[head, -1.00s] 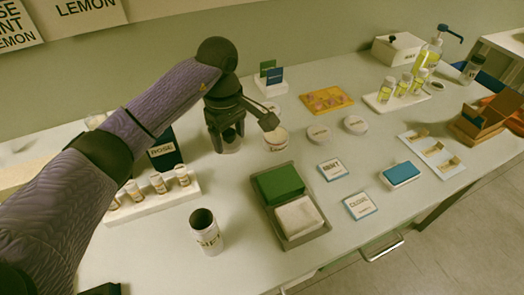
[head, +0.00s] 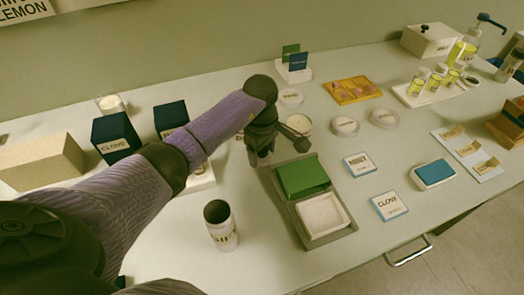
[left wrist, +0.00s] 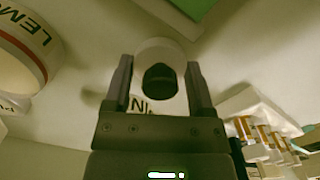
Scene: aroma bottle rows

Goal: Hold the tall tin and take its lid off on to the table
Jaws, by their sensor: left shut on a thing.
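A tall pale tin (head: 223,234) with a dark, open-looking top stands upright at the table's front, left of the tray. Its label is only partly readable. My left gripper (head: 261,157) is behind and to the right of that tin, beside the tray's left edge. In the left wrist view it (left wrist: 160,88) is shut on a pale round thing (left wrist: 160,50) with a dark oval in it. I cannot tell whether this is a lid or another tin. In the head view my gripper hides it. My right gripper is not in view.
A grey tray (head: 340,238) with a green pad (head: 302,177) and a white pad lies just right of my gripper. Round pale lids (head: 346,126) lie behind it. Dark boxes (head: 115,137) stand at the left. Bare table lies around the tall tin.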

